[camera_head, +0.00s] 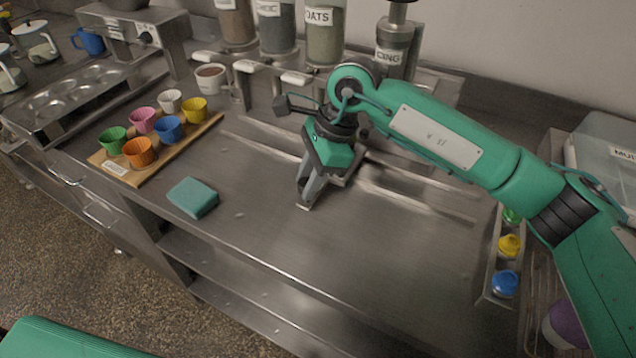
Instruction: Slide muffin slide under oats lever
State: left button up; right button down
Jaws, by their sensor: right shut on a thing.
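The clear oats dispenser (325,42), labelled OATS, stands at the back. A pale-ended lever that looks like the oats lever (296,78) sticks out below it. Two metal rails (415,190) run along the counter in front of the dispensers. My right gripper (305,197) points down over these rails, in front of and slightly right of that lever. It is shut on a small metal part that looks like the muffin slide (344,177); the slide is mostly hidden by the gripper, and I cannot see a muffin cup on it. My left gripper is not in view.
A wooden board (178,154) with several coloured cups and a teal sponge (193,197) lie left of the gripper. An icing dispenser (391,55) stands back right. A rack of coloured-capped bottles (487,286) is at right. The front middle counter is clear.

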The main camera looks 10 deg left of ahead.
jog(key=shift+a+r, duration=0.1)
jog(key=c, duration=1.1)
grip_release()
